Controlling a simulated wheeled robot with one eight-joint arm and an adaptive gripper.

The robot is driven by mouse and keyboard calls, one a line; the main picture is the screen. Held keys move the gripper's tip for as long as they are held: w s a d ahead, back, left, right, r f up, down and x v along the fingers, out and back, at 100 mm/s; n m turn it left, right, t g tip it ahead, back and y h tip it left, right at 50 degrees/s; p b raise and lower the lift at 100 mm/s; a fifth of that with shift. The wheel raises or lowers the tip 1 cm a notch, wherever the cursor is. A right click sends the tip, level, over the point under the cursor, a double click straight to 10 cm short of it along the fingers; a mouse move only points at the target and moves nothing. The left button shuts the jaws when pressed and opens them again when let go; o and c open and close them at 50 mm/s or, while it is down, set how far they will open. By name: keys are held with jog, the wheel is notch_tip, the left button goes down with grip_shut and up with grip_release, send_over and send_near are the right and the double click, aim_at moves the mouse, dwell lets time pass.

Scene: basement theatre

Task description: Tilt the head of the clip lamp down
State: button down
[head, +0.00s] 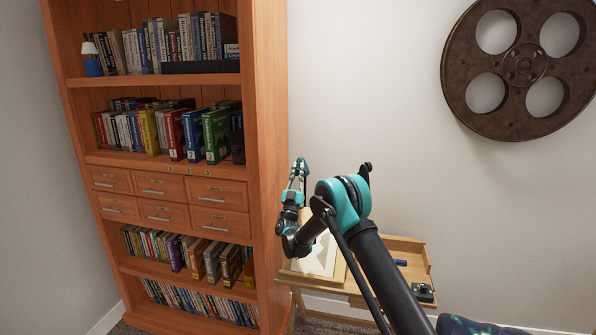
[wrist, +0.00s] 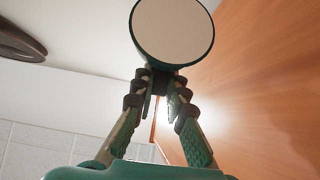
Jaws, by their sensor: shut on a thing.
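The clip lamp's head (wrist: 172,30) fills the top middle of the wrist view. It has a round, pale cream face with a dark green rim. My gripper (wrist: 160,82) points at it from below, its two fingers closing in on a dark part just under the rim. The fingers are shut on that part of the lamp head. In the head view my gripper (head: 298,174) points upward beside the bookcase's right edge. The lamp is small there and hard to tell apart from my gripper. Its arm and clip are mostly hidden.
A tall wooden bookcase (head: 270,120) full of books stands close on the left of my gripper. A wooden drawing table (head: 414,262) with a pale sheet (head: 318,262) and small items is below. A large film reel (head: 522,66) hangs on the wall, which is otherwise clear.

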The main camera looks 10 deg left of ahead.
dwell(0.3)
jog(key=c, duration=1.5)
grip_release()
jog(key=shift+c, duration=0.2)
jog(key=v, duration=0.7)
jog(key=shift+s+f, duration=0.15)
jog(key=shift+f, duration=0.05)
jog(key=shift+d, duration=0.1)
